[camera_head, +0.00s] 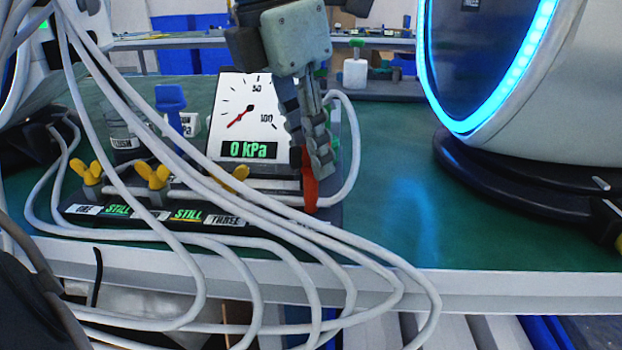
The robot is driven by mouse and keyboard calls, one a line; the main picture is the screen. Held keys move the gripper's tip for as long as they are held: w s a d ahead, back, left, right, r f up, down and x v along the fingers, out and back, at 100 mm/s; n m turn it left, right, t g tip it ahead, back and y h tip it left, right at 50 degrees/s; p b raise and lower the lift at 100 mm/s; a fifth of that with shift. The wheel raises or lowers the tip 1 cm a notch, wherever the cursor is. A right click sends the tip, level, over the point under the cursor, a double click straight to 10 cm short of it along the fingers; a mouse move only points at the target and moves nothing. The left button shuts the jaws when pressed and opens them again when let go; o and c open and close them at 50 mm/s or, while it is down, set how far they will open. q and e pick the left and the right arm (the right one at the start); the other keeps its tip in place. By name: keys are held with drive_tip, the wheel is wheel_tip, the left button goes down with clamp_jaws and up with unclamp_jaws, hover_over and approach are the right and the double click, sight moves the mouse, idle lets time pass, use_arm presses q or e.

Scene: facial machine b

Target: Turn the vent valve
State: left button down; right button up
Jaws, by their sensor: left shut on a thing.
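The vent valve appears to be the red handle (309,183) at the right end of the manifold. It points downward, and its upper part is hidden behind my fingers. My left gripper (310,160) reaches down from above and is shut on the red handle. A gauge panel (242,120) stands just left of the gripper. Its red needle points to the lower left and its display reads 0 kPa. Three yellow valves sit along the manifold: one at the left (91,173), one in the middle (153,176), one partly behind hoses (234,179). My right gripper does not show.
Several pale hoses (270,245) loop across the front of the bench and over the manifold. A blue valve (170,100) stands behind it. A large white machine with a glowing blue ring (467,126) stands at the right. The green bench top (400,215) between is clear.

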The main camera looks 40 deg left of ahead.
use_arm(q)
drive_tip(key=c, duration=1.7)
unclamp_jaws()
drive_tip(key=shift+w+d+p+v, duration=0.1)
drive_tip(key=shift+w+p+v, duration=0.1)
drive_tip(key=shift+p+v, duration=0.5)
drive_tip(key=shift+w+d+p+v, duration=0.15)
drive_tip(key=shift+p+v, duration=0.35)
drive_tip(key=shift+v, duration=0.4)
drive_tip(key=shift+w+a+p+v, duration=0.1)
drive_tip(key=shift+w+p+v, duration=0.1)
drive_tip(key=shift+p+v, duration=0.55)
drive_tip(key=shift+r, duration=0.2)
